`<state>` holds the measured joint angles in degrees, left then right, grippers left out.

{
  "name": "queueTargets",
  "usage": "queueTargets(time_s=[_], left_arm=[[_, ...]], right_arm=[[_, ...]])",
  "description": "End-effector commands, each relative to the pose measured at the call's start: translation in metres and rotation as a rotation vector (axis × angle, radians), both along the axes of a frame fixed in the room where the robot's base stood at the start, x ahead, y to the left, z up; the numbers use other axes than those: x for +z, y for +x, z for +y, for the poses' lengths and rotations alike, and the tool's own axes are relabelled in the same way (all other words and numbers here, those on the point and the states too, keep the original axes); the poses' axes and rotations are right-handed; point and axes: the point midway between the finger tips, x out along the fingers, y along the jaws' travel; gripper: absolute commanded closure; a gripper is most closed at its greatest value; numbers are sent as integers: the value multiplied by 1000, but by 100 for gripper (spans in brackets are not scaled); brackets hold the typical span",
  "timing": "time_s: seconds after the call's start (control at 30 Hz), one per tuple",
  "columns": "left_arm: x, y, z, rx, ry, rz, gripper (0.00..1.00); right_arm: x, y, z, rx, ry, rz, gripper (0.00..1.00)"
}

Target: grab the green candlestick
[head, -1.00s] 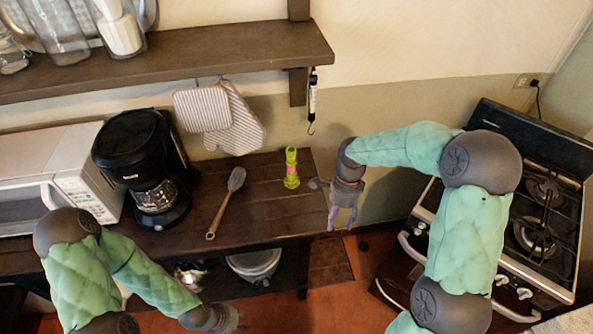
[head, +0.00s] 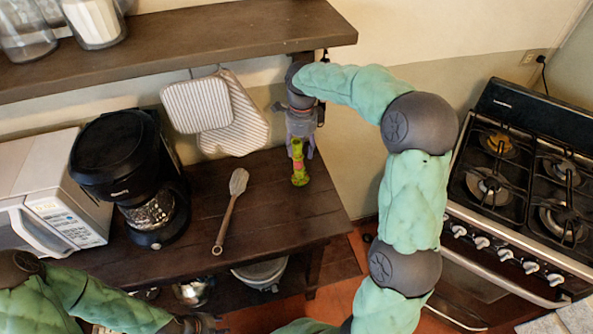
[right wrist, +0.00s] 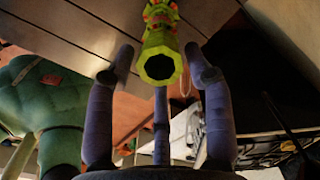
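The green candlestick (head: 299,174) stands upright near the right end of the dark wooden table (head: 270,225), with a reddish band around it. My right gripper (head: 301,148) is just above it, fingers pointing down around its top, which they partly hide. In the right wrist view the candlestick's open top (right wrist: 160,66) sits between the spread purple fingers, with gaps on both sides. The right gripper is open and holds nothing. My left gripper (head: 203,325) is at the bottom edge of the head view, cut off, and its fingers cannot be made out.
A grey spatula (head: 229,212) lies left of the candlestick. A black coffee maker (head: 125,165) and a white microwave (head: 50,195) stand further left. Striped oven mitts (head: 235,115) hang behind, under the wall shelf (head: 190,45). A stove (head: 520,190) is at the right.

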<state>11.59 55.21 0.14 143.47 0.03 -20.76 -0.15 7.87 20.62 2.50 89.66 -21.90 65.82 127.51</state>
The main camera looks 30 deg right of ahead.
Motion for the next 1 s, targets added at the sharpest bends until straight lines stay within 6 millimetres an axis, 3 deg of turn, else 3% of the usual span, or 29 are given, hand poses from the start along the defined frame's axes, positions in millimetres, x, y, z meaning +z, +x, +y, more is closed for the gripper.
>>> queueTargets(time_s=[0.53,0.8,0.87,1.0], left_arm=[[-21,0,0,0,0,-1,66],[-21,0,0,0,0,-1,66],[-21,0,0,0,0,-1,66],[-21,0,0,0,0,-1,66]], right_arm=[[-63,-1,1,1,1,5,48],[-65,-1,1,2,1,3,48],[-65,-1,1,2,1,3,62],[-65,-1,1,2,1,3,100]])
